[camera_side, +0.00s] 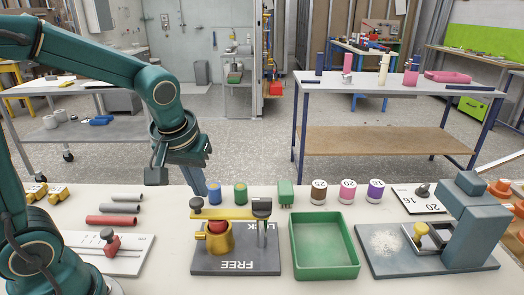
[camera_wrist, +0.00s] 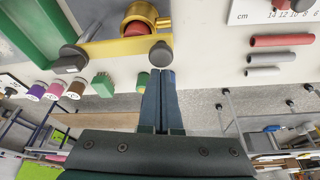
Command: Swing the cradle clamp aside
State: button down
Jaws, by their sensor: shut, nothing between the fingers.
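The cradle clamp is a yellow bar (camera_side: 232,213) lying across the top of a yellow round cradle (camera_side: 219,244) with a red cylinder inside. A dark knob (camera_side: 196,204) is at the bar's left end and a grey block (camera_side: 262,208) at its right end. The dark base plate (camera_side: 207,264) is marked LOCK and FREE; the bar lies on the LOCK side. My gripper (camera_side: 203,192) is shut and empty, pointing down just behind the knob. In the wrist view its fingertips (camera_wrist: 157,72) are close to the knob (camera_wrist: 160,54); contact cannot be told.
A green tray (camera_side: 324,268) stands right of the base plate. Blue and green cylinders (camera_side: 240,193) and a green block (camera_side: 285,192) stand behind the clamp. Rods (camera_side: 112,220) and a ruler board (camera_side: 120,262) lie left. A grey press (camera_side: 470,225) stands at far right.

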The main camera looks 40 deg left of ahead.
jog(key=shift+s+d, duration=0.2)
jog(key=shift+s, duration=0.05)
jog(key=shift+s+d+n, duration=0.1)
jog(key=shift+n, duration=0.3)
jog(key=shift+s+d+n+y, duration=0.3)
jog(key=shift+s+d+n, duration=0.15)
jog(key=shift+n, duration=0.15)
jog(key=d+n+g+y, duration=0.1)
jog(key=d+n+g, duration=0.3)
jog(key=d+n, duration=0.7)
jog(key=shift+s+d+n, duration=0.4)
jog(key=shift+s+d, duration=0.05)
jog(key=shift+d, duration=1.9)
